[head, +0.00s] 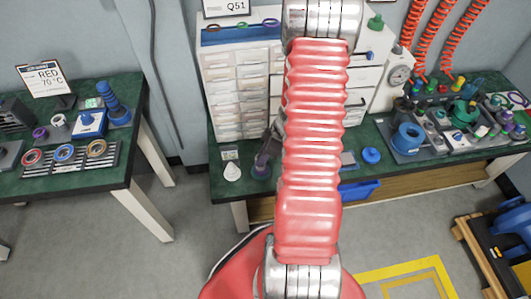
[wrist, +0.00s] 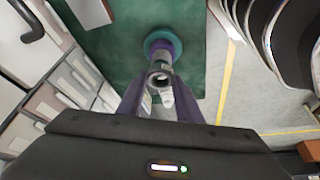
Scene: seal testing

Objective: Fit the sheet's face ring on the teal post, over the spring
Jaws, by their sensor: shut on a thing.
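In the wrist view, my gripper (wrist: 158,82) is shut on a small grey, round, hollow-looking part (wrist: 158,77). I cannot tell for sure whether it is the face ring. Just past the fingertips, a greyish stem rises from a round teal and purple base (wrist: 162,44) on the green bench. The held part overlaps the stem in the picture; whether they touch is unclear. A spring cannot be made out. In the head view my gripper (head: 268,148) is small and dark beside my red arm, above the purple base (head: 262,170). The sheet (head: 45,80) reads RED 70 °C.
A rack (head: 68,160) with red, blue and orange rings lies on the left table. A white cone (head: 232,172) stands left of the purple base. Drawer units (head: 235,95) line the bench's back. A blue knob (head: 371,155) and fittings are to the right.

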